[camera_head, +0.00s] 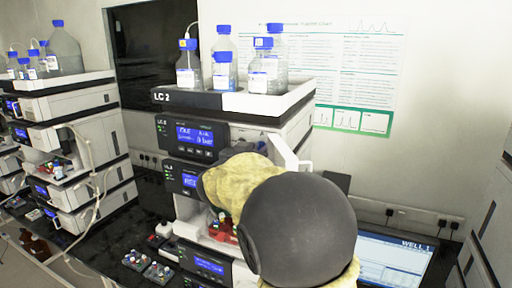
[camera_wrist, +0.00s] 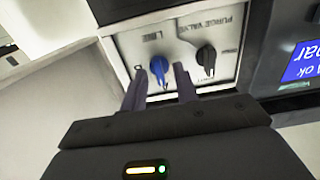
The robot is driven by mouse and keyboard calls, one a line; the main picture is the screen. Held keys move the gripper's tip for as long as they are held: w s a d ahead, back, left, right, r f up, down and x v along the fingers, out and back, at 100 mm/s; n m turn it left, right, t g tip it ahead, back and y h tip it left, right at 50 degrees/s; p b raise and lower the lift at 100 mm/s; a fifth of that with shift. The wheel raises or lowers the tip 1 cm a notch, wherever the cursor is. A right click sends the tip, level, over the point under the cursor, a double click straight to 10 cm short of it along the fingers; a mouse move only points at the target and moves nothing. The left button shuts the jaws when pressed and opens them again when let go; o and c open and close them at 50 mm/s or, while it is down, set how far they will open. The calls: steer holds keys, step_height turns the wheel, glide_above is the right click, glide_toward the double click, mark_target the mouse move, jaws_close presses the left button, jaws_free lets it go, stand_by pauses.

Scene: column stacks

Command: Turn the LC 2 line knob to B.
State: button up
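The LC 2 stack (camera_head: 187,97) stands in the middle of the head view, with its label on the top tray. Its knob panel is hidden there behind my arm, and so is my gripper. In the wrist view the blue LINE knob (camera_wrist: 159,68) sits on a light panel, beside the black PURGE VALVE knob (camera_wrist: 207,58). My gripper (camera_wrist: 160,76) is open, its two dark fingers on either side of the blue knob, with gaps seen between. The panel appears turned in this view. The letters around the blue knob are too small or covered to read its setting.
Blue-capped bottles (camera_head: 224,70) stand on the tray above the stack. Another instrument stack (camera_head: 75,140) with tubing is at left. A monitor (camera_head: 392,258) is at lower right. Small vial racks (camera_head: 158,272) lie on the bench. In the wrist view a blue display (camera_wrist: 302,62) is right of the panel.

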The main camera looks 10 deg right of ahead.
jaws_close()
